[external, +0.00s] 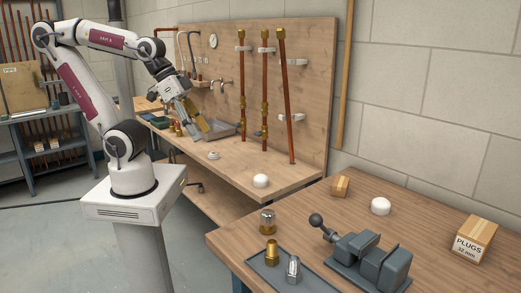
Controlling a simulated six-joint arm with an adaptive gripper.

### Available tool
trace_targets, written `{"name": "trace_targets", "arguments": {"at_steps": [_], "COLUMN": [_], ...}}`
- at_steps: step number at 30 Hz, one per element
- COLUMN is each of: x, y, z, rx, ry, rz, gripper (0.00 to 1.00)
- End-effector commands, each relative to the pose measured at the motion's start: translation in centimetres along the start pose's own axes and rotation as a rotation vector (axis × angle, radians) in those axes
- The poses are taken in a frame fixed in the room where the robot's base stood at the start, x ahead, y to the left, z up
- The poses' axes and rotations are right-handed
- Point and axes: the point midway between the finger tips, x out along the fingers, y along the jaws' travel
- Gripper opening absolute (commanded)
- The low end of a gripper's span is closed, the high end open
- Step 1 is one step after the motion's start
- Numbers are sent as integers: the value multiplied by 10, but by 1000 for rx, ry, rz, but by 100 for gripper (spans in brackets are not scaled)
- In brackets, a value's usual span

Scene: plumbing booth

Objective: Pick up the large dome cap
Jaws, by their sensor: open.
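Two white domed caps are in the external view. One white dome cap (261,181) sits near the front edge of the back bench, and another white dome cap (380,206) sits on the front table. A smaller pale round piece (214,156) lies on the back bench, left of the first cap. The caps look alike in size, so I cannot tell for certain which is the large one.
Copper pipes (264,90) stand against the wooden backboard. A vise (366,258), a fittings tray (258,270) and a plugs box (474,239) occupy the front table. Bench around the first cap is clear.

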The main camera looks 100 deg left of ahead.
Motion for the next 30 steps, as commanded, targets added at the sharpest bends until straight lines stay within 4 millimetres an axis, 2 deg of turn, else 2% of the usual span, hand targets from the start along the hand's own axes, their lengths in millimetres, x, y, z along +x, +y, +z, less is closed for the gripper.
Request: {"name": "trace_targets", "arguments": {"at_steps": [7, 15, 23, 30], "x": [35, 76, 117, 158], "y": [22, 35, 37, 28], "z": [-35, -70, -96, -112], "rx": [-94, -224, -357, -481], "ry": [38, 88, 136, 181], "rz": [71, 114, 114, 77], "gripper": [61, 61, 61, 61]}}
